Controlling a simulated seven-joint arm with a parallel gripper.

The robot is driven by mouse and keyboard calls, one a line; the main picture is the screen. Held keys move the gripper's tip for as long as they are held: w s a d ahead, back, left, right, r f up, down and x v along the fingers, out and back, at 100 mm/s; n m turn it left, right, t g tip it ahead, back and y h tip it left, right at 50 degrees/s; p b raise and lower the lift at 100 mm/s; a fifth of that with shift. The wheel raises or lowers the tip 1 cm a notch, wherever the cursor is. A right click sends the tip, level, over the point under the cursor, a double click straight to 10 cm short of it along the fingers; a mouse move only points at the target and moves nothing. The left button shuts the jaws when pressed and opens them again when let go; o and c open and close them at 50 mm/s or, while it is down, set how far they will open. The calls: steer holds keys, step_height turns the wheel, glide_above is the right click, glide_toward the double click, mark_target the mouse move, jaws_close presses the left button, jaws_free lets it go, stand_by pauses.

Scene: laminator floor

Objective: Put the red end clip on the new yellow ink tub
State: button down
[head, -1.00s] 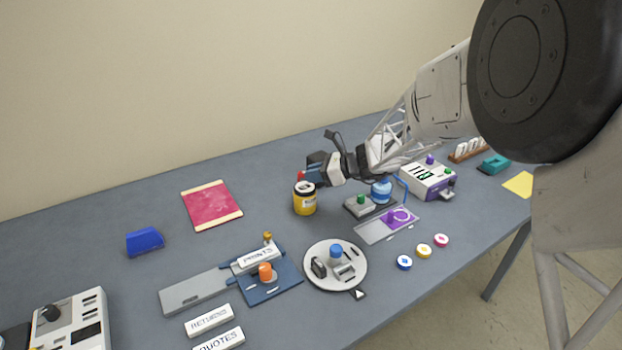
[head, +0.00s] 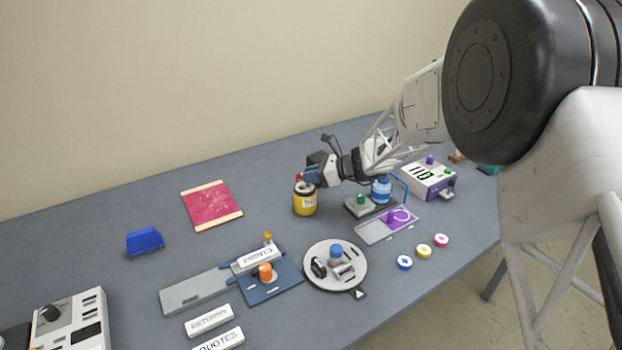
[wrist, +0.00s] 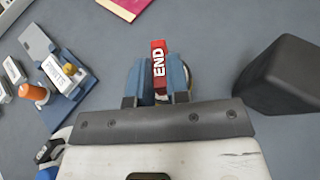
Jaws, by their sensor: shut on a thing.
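The red end clip (wrist: 158,66), marked END in white, stands between the blue fingers of my gripper (wrist: 160,82) in the wrist view. My gripper is shut on it. In the head view my gripper (head: 307,178) is over the top of the yellow ink tub (head: 305,204), and a bit of the red clip (head: 298,177) shows at the fingertips. The tub stands upright on the table. In the wrist view the tub is mostly hidden under the fingers. I cannot tell whether the clip touches its rim.
A grey round tray (head: 318,284), a purple-marked plate (head: 372,232) and a green-knobbed block (head: 361,202) stand near the tub. A blue jar (head: 381,190) is just right of my gripper. A pink sheet (head: 212,204) lies left. The table between it and the tub is clear.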

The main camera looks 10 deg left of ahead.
steer(key=shift+f, duration=0.55)
steer(key=shift+f, duration=0.15)
steer(key=c, duration=1.1)
jaws_free()
steer(key=shift+d+r, duration=0.1)
steer(key=shift+r, duration=0.1)
steer(key=v, duration=1.1)
steer(key=shift+d+r, duration=0.2)
steer(key=shift+d, duration=0.15)
